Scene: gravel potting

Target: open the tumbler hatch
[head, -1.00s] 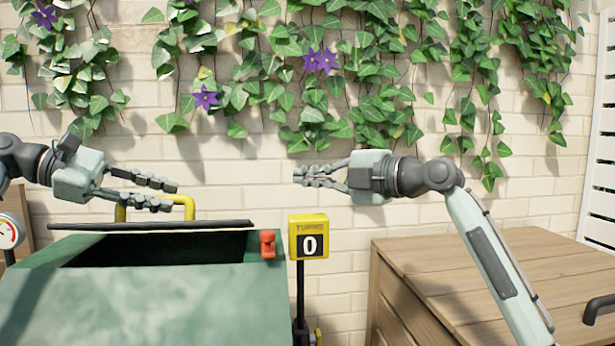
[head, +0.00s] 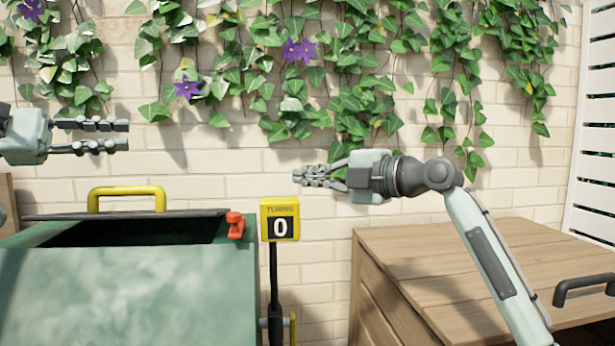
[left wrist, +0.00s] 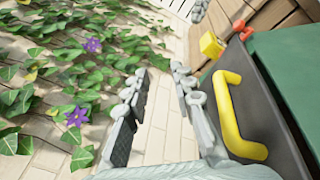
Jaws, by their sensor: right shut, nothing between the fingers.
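The green tumbler (head: 130,295) stands at the lower left, with a dark opening in its top. The dark hatch panel (head: 55,216) shows as a thin edge along the back of the opening, so the hatch is open. Its yellow handle (head: 127,190) stands above that edge; the handle (left wrist: 232,115) and panel (left wrist: 268,110) also show in the left wrist view. My left gripper (head: 128,136) is open and empty, above and apart from the handle. My right gripper (head: 298,176) is shut and empty, right of the tumbler.
A red latch (head: 236,225) sits on the tumbler's right rim. A yellow turns counter (head: 280,219) reading 0 stands on a post beside it. A wooden chest (head: 480,255) is at the right. A brick wall with ivy (head: 350,90) closes off the back.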

